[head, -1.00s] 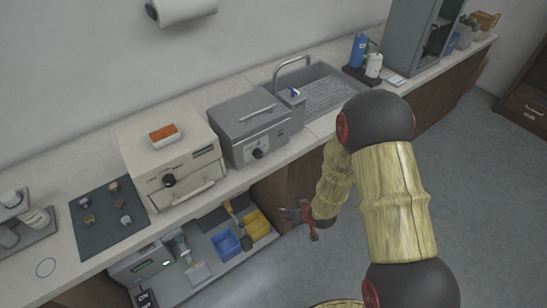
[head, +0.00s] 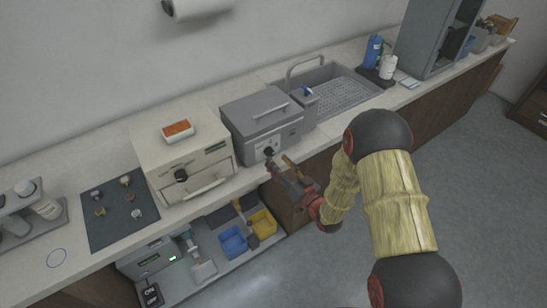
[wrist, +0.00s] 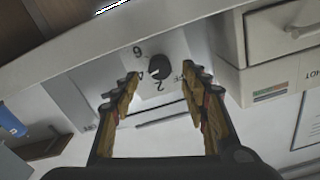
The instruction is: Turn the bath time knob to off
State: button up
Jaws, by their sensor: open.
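The grey lidded bath (head: 262,122) stands on the counter, left of the sink. Its black time knob (head: 269,151) is on the front face, and it also shows in the wrist view as a round black knob (wrist: 160,69) with printed marks around it on a pale plate. In the head view my gripper (head: 281,170) is just in front of and below the knob. In the wrist view my gripper (wrist: 158,84) is open, with a finger on either side of the knob. I cannot tell whether either finger touches it. Some marks are partly hidden by the fingers.
A cream oven (head: 180,153) with its own black knob and handle stands to the left. The sink (head: 328,93) is to the right. Below the counter are blue (head: 232,241) and yellow bins (head: 262,224). The grey floor (head: 480,200) is clear at right.

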aim_at(271, 154)
jog(key=shift+x, duration=2)
jog(key=shift+c, duration=0.2)
jog(key=c, duration=1.1)
jog(key=shift+b, duration=0.3)
